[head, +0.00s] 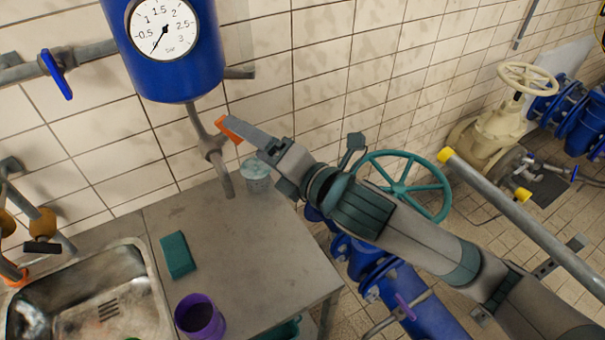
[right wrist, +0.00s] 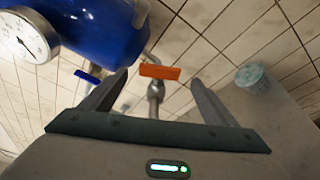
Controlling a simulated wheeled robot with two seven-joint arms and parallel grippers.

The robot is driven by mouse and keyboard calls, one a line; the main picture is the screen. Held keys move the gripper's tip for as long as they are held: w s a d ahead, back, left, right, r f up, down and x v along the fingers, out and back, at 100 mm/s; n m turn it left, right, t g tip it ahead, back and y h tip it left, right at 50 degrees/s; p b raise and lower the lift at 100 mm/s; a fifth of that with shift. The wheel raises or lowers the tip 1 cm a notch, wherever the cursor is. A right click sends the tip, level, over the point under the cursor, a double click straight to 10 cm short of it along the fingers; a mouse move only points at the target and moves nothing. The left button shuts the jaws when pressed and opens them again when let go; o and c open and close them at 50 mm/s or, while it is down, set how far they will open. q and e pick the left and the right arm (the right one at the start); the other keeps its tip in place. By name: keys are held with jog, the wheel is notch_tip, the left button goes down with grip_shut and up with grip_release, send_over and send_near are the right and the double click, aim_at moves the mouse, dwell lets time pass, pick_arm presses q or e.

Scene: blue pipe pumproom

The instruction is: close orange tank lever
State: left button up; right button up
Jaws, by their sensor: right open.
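The orange tank lever (head: 229,130) sits on a valve in the pipe (head: 204,126) below the blue tank (head: 170,50). In the right wrist view the lever (right wrist: 160,72) is a flat orange bar that looks set across the pipe. My right gripper (head: 237,126) reaches in from the right and is at the lever, hiding part of it in the head view. In the right wrist view its two fingers are spread, with the lever between their tips and a gap on each side. My left gripper is not in view.
The tank carries a round gauge (head: 164,28). A blue lever (head: 57,74) is on the left pipe. The metal counter (head: 230,240) holds a greenish cup (head: 256,178), a teal sponge (head: 178,255) and a purple cup (head: 200,318). A teal handwheel (head: 400,187) stands behind my right arm.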

jog(key=p+v, duration=0.6)
jog(key=v, duration=0.6)
jog(key=shift+s+d, duration=0.2)
jog(key=shift+d, duration=0.1)
dwell(0.5)
